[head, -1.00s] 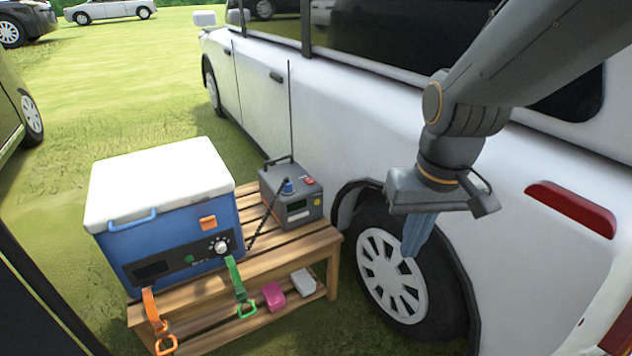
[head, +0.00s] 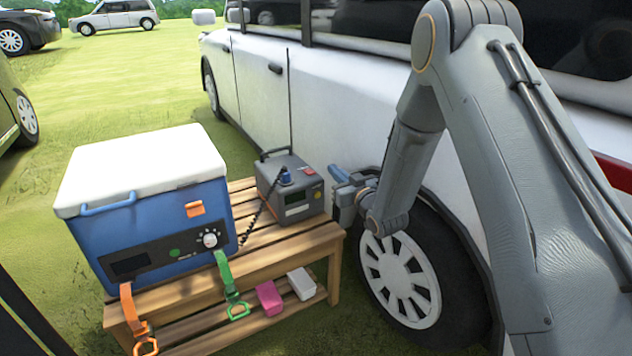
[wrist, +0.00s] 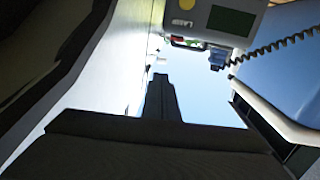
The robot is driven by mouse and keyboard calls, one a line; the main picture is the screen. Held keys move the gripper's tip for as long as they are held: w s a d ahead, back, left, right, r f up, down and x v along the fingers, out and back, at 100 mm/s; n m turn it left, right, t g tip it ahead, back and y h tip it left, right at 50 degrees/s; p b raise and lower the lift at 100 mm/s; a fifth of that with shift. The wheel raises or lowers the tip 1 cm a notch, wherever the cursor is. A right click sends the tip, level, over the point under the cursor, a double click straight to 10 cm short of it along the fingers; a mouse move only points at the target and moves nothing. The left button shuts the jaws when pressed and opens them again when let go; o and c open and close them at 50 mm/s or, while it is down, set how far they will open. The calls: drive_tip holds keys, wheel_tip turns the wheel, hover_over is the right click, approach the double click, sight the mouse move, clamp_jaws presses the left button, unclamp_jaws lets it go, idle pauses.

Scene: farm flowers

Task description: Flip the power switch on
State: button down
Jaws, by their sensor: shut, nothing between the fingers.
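I cannot tell whether this switch is on or off.
A blue cooler (head: 165,235) with a white lid and a dial fills the left of the bench (head: 285,245). A coiled cord (head: 255,222) hangs beside the box. A white van (head: 345,100) stands close behind. Pink and white blocks lie on the lower shelf.

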drive_tip(key=f+y, duration=0.1)
drive_tip(key=a+f+t+y, duration=0.1)
drive_tip(key=s+f+b, duration=0.1)
drive_tip(key=shift+a+f+n+y, duration=0.1)
drive_tip(key=shift+a+n+y, duration=0.05)
drive_tip(key=shift+n+y, duration=0.2)
wheel_tip(320, 180, up, 2)
drive_tip(key=b, duration=0.3)
hover_over(315, 179)
drive_tip(key=shift+w+a, duration=0.1)
drive_tip(key=shift+w, duration=0.25)
wheel_tip(315, 179, down, 2)
drive_tip(key=shift+s+f, duration=0.1)
drive_tip(key=shift+f, duration=0.15)
drive_tip(key=shift+s+f+b, duration=0.1)
drive_tip(key=shift+f+b, duration=0.25)
drive_tip(key=shift+f, duration=0.3)
